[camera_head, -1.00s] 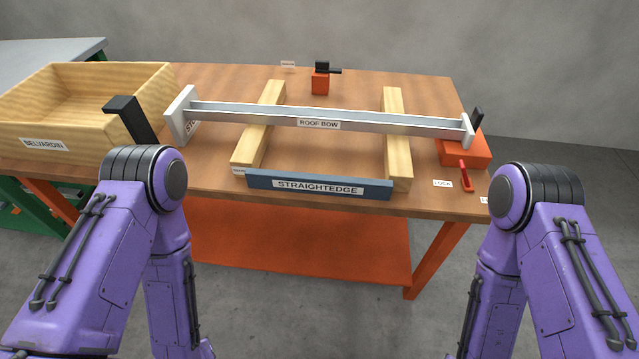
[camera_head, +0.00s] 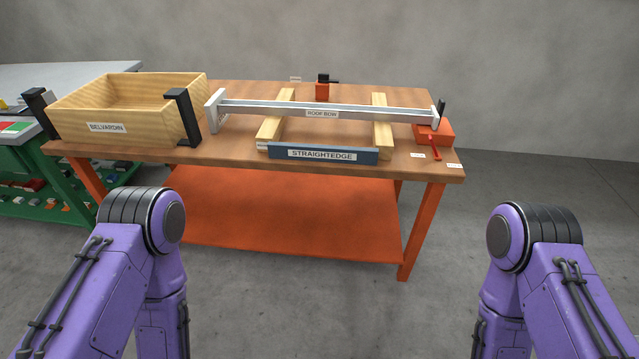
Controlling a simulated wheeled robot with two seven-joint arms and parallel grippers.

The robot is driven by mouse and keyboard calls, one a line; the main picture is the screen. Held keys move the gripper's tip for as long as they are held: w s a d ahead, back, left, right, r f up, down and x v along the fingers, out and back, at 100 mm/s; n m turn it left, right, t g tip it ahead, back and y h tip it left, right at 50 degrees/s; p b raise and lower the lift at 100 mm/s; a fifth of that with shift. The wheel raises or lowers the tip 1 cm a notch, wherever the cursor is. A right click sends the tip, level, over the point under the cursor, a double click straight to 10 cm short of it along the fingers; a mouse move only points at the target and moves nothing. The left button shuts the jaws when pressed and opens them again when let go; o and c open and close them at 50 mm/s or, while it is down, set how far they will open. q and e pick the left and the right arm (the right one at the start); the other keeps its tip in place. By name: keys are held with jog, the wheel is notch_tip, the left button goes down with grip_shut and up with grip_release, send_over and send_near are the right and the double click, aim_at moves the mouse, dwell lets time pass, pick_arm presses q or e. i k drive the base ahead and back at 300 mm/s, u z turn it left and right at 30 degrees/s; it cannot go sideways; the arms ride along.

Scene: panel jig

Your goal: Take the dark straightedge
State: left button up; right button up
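The dark blue straightedge (camera_head: 365,156), with a white label reading STRAIGHTEDGE, stands on its long edge near the front edge of the wooden table, in front of two wooden bars. A small white tag lies at its left end. Nothing covers it. My purple arms show at the lower left and lower right, apart from the table. Neither gripper is in view.
A silver bar labelled ROOF BOW (camera_head: 270,108) lies across two wooden bars (camera_head: 383,125). A wooden crate (camera_head: 70,133) marked BELVARDIN stands on the left with black brackets. An orange block (camera_head: 440,133) and red-handled part (camera_head: 434,147) are at right. Floor before the table is clear.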

aim_at(343, 154)
jog(key=u, duration=0.9)
jog(key=i, duration=0.8)
jog(key=z, duration=0.9)
jog(key=i, duration=0.55)
jog(key=z, duration=0.65)
